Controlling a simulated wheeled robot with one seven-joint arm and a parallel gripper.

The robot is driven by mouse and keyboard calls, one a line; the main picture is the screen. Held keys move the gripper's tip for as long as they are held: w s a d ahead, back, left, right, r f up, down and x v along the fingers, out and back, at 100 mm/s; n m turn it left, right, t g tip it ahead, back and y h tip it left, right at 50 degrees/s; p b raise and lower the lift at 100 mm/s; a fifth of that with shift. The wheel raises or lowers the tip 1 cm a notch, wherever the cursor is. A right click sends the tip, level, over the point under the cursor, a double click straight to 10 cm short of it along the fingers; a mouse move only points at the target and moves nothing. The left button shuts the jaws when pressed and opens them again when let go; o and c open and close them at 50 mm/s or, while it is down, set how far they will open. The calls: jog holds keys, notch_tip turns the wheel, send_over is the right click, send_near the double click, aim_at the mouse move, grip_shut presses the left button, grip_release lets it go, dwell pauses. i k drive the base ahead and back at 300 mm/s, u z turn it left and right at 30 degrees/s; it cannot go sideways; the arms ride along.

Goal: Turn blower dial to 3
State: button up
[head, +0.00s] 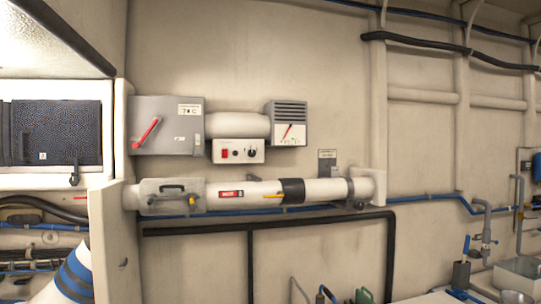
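A white control box (238,151) is mounted on the back wall, with a red switch (224,154) at its left end and a round black dial (252,153) at its right end. The dial looks like the blower dial, but its numbers and pointer are too small to read. A thick white duct (237,125) runs just above the box. My gripper is not in view, and nothing touches the box or dial.
A grey box with a red lever (146,132) is at the left, and a louvred unit with a red needle (287,131) at the right. A white pipe (330,190) runs below. A pale panel edge (107,240) stands at the lower left.

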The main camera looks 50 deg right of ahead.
aim_at(251, 153)
jog(key=z, duration=1.2)
